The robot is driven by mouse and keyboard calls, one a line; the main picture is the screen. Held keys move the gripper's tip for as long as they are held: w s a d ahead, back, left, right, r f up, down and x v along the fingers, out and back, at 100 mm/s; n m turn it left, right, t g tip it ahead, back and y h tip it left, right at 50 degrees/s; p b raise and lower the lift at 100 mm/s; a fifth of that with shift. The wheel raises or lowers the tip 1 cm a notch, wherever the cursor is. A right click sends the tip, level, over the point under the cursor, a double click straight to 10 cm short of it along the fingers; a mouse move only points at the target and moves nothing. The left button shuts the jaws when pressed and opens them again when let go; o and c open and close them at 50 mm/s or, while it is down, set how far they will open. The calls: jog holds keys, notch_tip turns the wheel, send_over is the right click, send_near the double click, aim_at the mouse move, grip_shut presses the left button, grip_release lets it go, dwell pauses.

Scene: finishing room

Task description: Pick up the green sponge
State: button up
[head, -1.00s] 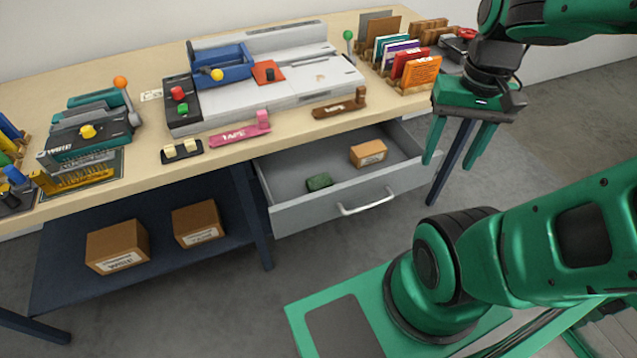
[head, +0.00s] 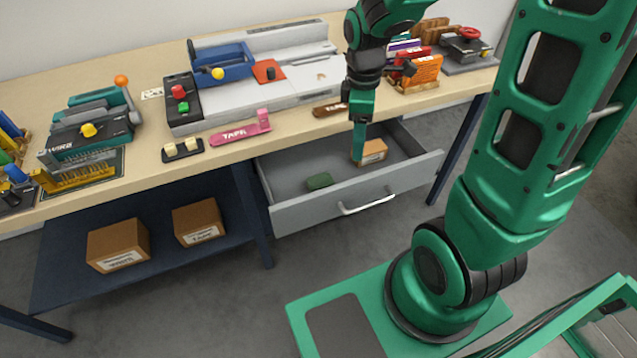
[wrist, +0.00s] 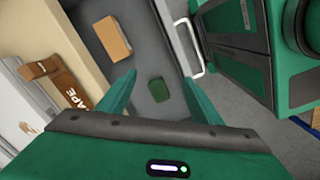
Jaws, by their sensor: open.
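The green sponge (head: 319,181) lies on the floor of the open grey drawer (head: 290,213), near its front left part. In the wrist view the sponge (wrist: 159,90) shows beyond and between my two fingers, apart from both. My gripper (head: 358,158) is above the drawer, to the right of the sponge in the head view, seen edge-on there. In the wrist view my gripper (wrist: 160,92) has its fingers spread wide, with nothing between them.
A small cardboard box (head: 374,151) lies in the drawer, right of the sponge. The bench top (head: 215,158) overhangs the drawer's back, with a brown tape holder (head: 328,109) and pink tape holder (head: 240,132) near its edge. The drawer handle (head: 367,205) sticks out in front.

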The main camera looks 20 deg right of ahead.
jog(key=w+a+f+n, duration=0.4)
jog(key=a+f+n, duration=0.1)
jog(key=a+n, duration=0.15)
send_over(320, 180)
jog(key=shift+y, duration=0.3)
jog(key=f, duration=0.6)
jog(key=shift+w+d, duration=0.1)
jog(key=shift+d, duration=0.25)
jog(key=shift+a+f, duration=0.15)
jog(key=shift+f, duration=1.25)
jog(key=shift+a+f, duration=0.15)
jog(key=shift+f, duration=1.2)
jog(key=c, duration=1.2)
jog(key=shift+r, duration=0.2)
jog(key=shift+c, duration=0.2)
